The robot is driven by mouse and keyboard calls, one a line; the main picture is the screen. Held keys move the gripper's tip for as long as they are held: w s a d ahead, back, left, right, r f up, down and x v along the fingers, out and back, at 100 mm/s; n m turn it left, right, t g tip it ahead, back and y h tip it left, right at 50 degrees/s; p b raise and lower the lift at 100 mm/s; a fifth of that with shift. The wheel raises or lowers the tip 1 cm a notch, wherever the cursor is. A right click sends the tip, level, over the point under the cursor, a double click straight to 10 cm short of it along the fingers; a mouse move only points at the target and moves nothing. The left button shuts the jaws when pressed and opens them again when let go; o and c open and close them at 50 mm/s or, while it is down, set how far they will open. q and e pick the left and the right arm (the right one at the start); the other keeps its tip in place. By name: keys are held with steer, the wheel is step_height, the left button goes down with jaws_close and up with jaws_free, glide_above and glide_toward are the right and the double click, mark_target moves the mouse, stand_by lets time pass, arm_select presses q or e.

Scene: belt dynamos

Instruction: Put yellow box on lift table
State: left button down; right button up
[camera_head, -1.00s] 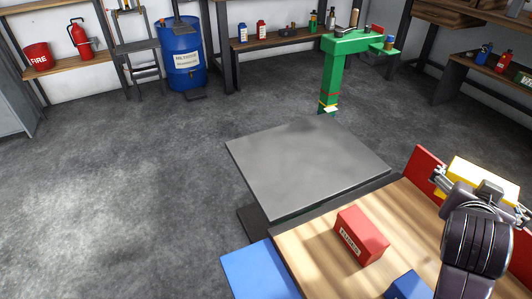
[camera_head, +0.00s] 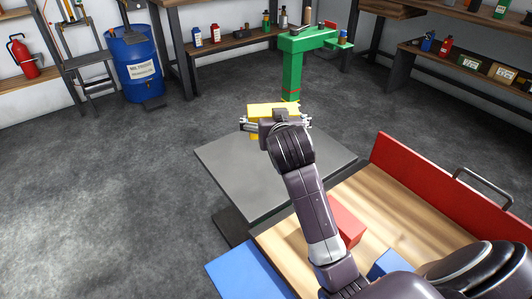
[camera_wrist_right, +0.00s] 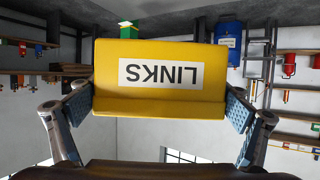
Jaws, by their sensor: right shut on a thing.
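The yellow box (camera_head: 272,109) is gripped by my right gripper (camera_head: 275,123), its fingers on two opposite sides. In the right wrist view the yellow box (camera_wrist_right: 160,105) shows a white label reading LINKS, upside down, with a finger pad on each side. The lift table (camera_head: 228,172) is a flat grey plate in the middle of the head view. The box appears at the table's far edge in the picture, seemingly above it; the exact gap is hidden by my gripper and arm. My left gripper is not in view.
A wooden worktop (camera_head: 395,217) adjoins the lift table, with a red box (camera_head: 347,222) and a blue box (camera_head: 384,263) on it. A red panel (camera_head: 425,180) with a handle borders it. A green post (camera_head: 292,75) stands behind the lift table. Floor at left is clear.

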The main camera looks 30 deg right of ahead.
steer(key=w+d+n+y, duration=0.1)
steer(key=w+d, duration=0.7)
steer(key=w, duration=0.3)
steer(key=shift+t, duration=0.4)
steer(key=shift+s+a+f+b, duration=0.15)
steer(key=shift+f+b, duration=0.75)
steer(key=shift+f, duration=3.7)
steer(key=shift+s+d+f+b, duration=0.1)
steer(key=shift+f+b, duration=0.75)
steer(key=shift+f, duration=4)
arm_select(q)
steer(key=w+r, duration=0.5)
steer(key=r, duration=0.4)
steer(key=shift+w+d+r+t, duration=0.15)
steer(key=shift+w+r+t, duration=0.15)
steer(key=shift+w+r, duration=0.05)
arm_select(e)
steer(key=o, duration=1.4)
steer(key=shift+a+f, duration=0.1)
steer(key=shift+f, duration=0.1)
